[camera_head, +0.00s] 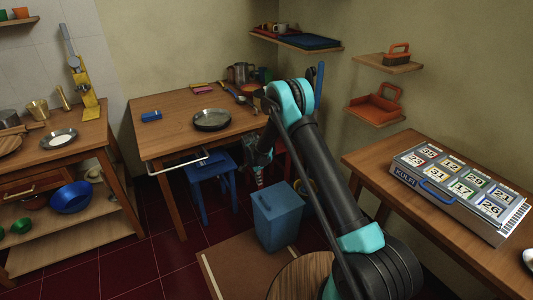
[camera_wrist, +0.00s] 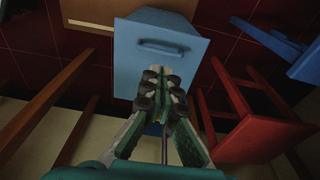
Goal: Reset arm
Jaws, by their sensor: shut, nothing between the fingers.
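My gripper (camera_wrist: 163,92) is shut with nothing in it and points down toward the floor in the wrist view. In the head view it (camera_head: 259,178) hangs beside the wooden table, above and left of a blue box, with my arm partly hiding that area. The blue box (camera_head: 277,218) has a lid with a handle and stands low, in front of the table. It also shows beyond my fingertips in the wrist view (camera_wrist: 150,52). I cannot tell the exact gap between fingertips and box.
The wooden table (camera_head: 170,118) bears a dark pan (camera_head: 212,120). A blue stool (camera_head: 212,172) stands beneath it; a red stool (camera_wrist: 252,130) shows in the wrist view. At right, a table (camera_head: 375,163) holds a grey numbered case (camera_head: 440,200). Wall shelves hang above.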

